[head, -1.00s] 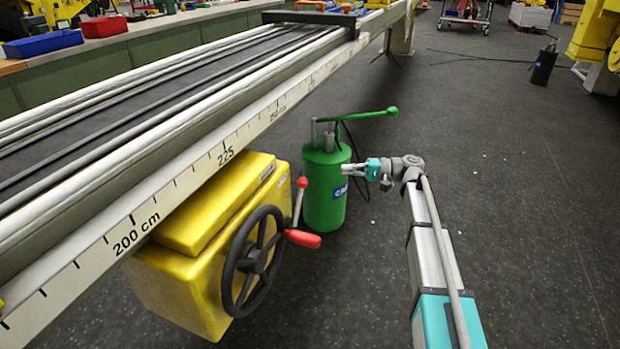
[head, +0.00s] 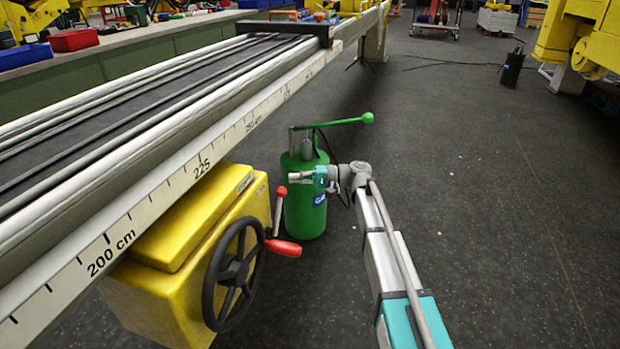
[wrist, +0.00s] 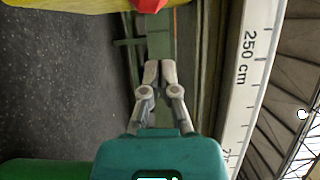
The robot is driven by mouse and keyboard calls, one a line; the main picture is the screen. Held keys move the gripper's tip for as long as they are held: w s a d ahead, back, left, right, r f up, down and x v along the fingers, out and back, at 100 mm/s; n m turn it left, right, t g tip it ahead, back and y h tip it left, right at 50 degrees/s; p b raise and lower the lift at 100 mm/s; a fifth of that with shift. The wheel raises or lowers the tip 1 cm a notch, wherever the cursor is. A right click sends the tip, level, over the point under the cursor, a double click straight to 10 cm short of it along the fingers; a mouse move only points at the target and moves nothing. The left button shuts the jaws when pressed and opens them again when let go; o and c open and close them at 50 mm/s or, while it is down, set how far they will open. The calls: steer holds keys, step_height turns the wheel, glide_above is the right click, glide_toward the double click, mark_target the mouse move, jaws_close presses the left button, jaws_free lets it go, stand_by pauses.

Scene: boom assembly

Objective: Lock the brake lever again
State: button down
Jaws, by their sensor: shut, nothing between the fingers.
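The brake lever (head: 279,212) is a grey rod with a red knob on top, at the right side of the yellow box (head: 165,285) under the rail. It stands nearly upright in the head view, behind the black handwheel (head: 233,275) with its red crank handle (head: 283,248). My gripper (head: 290,176) is shut and empty, just above and right of the lever's knob in the head view. The wrist view shows the fingers (wrist: 160,68) together, with a red piece (wrist: 150,4) beyond their tips at the top edge, probably the knob. I cannot tell any contact.
A green pump canister (head: 306,205) with a green-handled arm stands right behind my gripper. The long rail with its centimetre scale (head: 165,205) runs above the yellow box. The dark floor (head: 480,220) to the right is clear.

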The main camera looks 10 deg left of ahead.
mark_target(278, 212)
steer(key=shift+s+a, duration=0.2)
steer(key=shift+s, duration=0.5)
steer(key=shift+s+a, duration=0.25)
steer(key=shift+s, duration=0.5)
steer(key=shift+s+a, duration=0.2)
steer(key=shift+s, duration=0.5)
steer(key=shift+s+r, duration=0.1)
